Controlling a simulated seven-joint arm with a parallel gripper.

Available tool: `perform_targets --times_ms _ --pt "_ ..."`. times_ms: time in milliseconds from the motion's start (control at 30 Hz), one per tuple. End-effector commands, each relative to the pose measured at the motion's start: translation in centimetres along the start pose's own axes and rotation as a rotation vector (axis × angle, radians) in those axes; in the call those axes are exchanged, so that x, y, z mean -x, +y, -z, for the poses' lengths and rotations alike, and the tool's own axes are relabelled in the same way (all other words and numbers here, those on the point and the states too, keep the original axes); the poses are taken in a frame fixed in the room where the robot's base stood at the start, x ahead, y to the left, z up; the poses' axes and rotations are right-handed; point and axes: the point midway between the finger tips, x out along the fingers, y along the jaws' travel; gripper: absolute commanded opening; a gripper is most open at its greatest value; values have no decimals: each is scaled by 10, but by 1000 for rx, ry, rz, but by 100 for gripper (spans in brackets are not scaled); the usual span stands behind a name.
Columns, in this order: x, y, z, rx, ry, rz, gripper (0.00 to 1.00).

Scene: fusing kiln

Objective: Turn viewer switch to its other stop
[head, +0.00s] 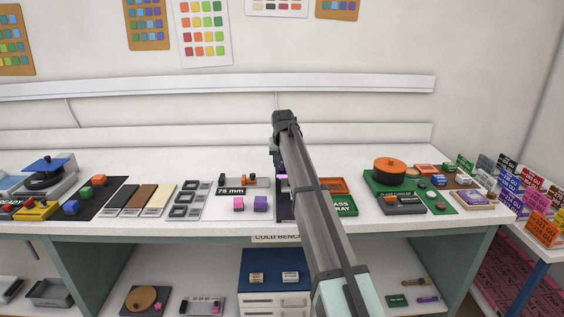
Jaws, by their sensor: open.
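I cannot make out the viewer switch for certain in the head view. A dark grey box with a white label (403,204), too small to read surely, sits on the bench at the right, by a green mat. My arm rises from the bottom right and ends in a dark joint over the back of the bench. My gripper's fingers do not show; the arm may hide them. The arm also covers part of the middle of the bench.
A yellow box (37,211) is at the left. The bench's back strip is mostly clear.

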Motion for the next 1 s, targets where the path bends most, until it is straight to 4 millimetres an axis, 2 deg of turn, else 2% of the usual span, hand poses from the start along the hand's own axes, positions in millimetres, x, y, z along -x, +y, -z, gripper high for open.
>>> perform_targets --times_ms 133,567,1000 --pt "0 0 0 0 0 0 41" --pt "0 0 0 0 0 0 0" --pt "0 -1 0 -34 -1 -14 0"
